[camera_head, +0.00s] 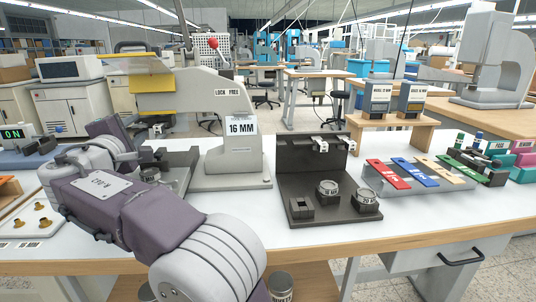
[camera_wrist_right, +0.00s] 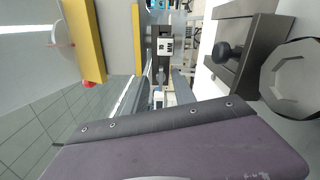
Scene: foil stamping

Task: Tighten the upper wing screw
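The grey stamping press (camera_head: 180,97) stands left of centre in the head view, with a yellow guard at its head. In the wrist view, turned sideways, the yellow guard (camera_wrist_right: 87,40) is at left. A small block with a black-and-white label (camera_wrist_right: 166,46) is at the middle, with a small grey part (camera_wrist_right: 161,75) below it, perhaps the upper wing screw. A dark knob (camera_wrist_right: 228,52) sits on a dark base at right. My right gripper (camera_wrist_right: 157,92) appears open, fingers apart around the line of the small part, contact unclear. In the head view its tips are hidden. My left gripper is out of view.
A dark fixture (camera_head: 315,165) with round dies stands right of the press. A rack of coloured bars (camera_head: 415,172) and a wooden stand (camera_head: 392,121) are farther right. The front right of the white table (camera_head: 400,228) is clear. Brass parts (camera_head: 42,222) lie at left.

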